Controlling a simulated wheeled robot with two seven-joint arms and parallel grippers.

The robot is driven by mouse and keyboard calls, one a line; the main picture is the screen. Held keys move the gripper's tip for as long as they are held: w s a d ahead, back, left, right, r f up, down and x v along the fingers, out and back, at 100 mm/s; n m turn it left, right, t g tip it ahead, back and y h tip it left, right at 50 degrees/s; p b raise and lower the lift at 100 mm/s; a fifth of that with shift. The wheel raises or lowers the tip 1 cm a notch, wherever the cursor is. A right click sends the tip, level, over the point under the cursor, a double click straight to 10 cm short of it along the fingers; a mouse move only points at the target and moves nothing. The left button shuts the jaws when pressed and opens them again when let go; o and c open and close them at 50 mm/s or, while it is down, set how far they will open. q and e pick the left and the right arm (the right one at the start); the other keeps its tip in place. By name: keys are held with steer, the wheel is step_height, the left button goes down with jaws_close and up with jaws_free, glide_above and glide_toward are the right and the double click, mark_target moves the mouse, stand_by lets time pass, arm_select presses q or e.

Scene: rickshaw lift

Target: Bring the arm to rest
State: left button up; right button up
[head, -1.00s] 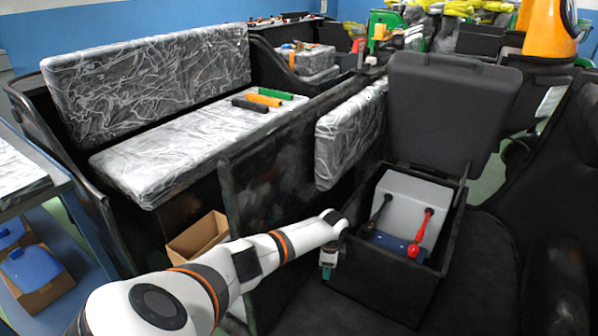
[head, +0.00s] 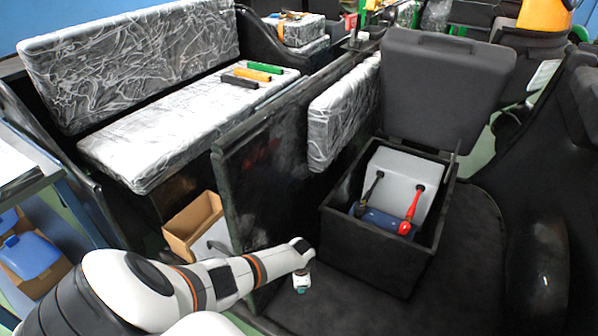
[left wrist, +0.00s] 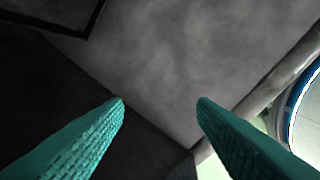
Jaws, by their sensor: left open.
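My left arm comes in from the lower left of the head view. Its gripper (head: 301,281) hangs low, just left of the open black box and over the dark floor. In the left wrist view the two teal fingers (left wrist: 160,103) stand wide apart with nothing between them. They point toward a dark grey surface. My right gripper is not in either view.
The open black box (head: 372,262) holds a grey battery-like block (head: 408,182) with red and black leads. Its black lid (head: 446,95) stands up behind. A dark partition (head: 262,185) is beside my arm. Wrapped seats (head: 188,120) lie beyond. Dark floor (head: 440,305) is clear.

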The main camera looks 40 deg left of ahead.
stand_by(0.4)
arm_select(q)
steer(key=s+d+f+n+p, duration=0.2)
steer(key=s+d, duration=0.3)
steer(key=s, duration=0.8)
steer(key=s+d+f+n+p, duration=0.1)
steer(key=s+d+f+p, duration=0.2)
steer(key=s, duration=1)
steer(key=s+d+f+n+h+p, duration=0.1)
steer(key=s+d+p, duration=0.4)
steer(key=s, duration=0.8)
steer(key=d+f+n, duration=0.1)
steer(key=d, duration=0.2)
steer(key=shift+f+n, duration=0.25)
steer(key=shift+n, duration=0.05)
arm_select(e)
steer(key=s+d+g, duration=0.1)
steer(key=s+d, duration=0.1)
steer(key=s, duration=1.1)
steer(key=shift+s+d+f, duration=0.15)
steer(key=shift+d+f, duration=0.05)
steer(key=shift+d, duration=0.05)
